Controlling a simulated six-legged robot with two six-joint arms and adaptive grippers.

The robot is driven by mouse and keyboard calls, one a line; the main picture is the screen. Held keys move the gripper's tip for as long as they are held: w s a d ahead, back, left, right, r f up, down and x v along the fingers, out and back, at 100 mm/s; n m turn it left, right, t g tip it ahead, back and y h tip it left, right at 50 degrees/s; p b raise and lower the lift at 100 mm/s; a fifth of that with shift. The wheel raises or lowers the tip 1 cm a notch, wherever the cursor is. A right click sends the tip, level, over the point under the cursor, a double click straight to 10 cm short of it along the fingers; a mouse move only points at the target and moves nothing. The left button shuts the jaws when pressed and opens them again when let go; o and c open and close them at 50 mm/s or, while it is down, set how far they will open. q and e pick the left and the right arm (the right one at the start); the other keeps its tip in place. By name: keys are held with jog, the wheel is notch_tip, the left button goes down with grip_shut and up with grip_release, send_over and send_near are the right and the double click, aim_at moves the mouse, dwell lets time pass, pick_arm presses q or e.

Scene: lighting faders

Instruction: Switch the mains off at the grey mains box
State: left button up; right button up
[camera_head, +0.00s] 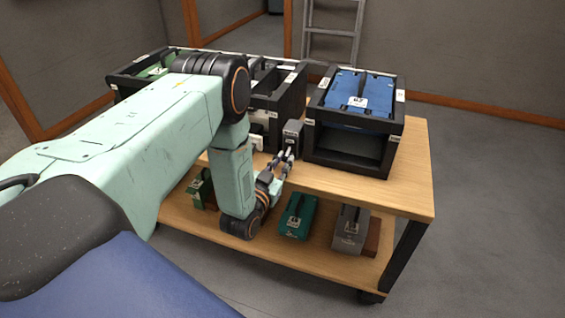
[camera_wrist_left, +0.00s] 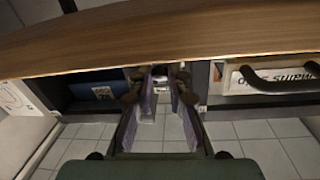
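The grey mains box (camera_head: 292,133) is a small dark grey box at the front edge of the wooden table top, between the black racks. In the left wrist view, an upside-down "mains supply" label (camera_wrist_left: 240,79) shows at the right with a dark bar handle (camera_wrist_left: 280,80) across it. My left gripper (camera_head: 287,160) is just below and in front of the box in the head view. In the wrist view its two fingers (camera_wrist_left: 162,90) stand apart with floor showing between them, and they are left of the handle. I see nothing held. My right gripper is out of view.
A black rack (camera_head: 352,155) holding blue units (camera_head: 358,90) stands right of the box. More black racks (camera_head: 283,95) stand behind my arm. The lower shelf holds a green case (camera_head: 297,216) and a grey case (camera_head: 350,229). The table's right end (camera_head: 412,180) is clear.

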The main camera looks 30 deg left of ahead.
pick_arm(q)
grip_shut()
jog(key=shift+f+t+b, duration=0.4)
jog(key=shift+b, duration=0.3)
jog(key=shift+w+f+t+b, duration=0.1)
jog(key=shift+t+b, duration=0.4)
jog(key=shift+b, duration=0.2)
jog(key=o, duration=0.6)
grip_release()
jog(key=shift+c, duration=0.2)
jog(key=v, duration=0.7)
jog(key=shift+s, duration=0.25)
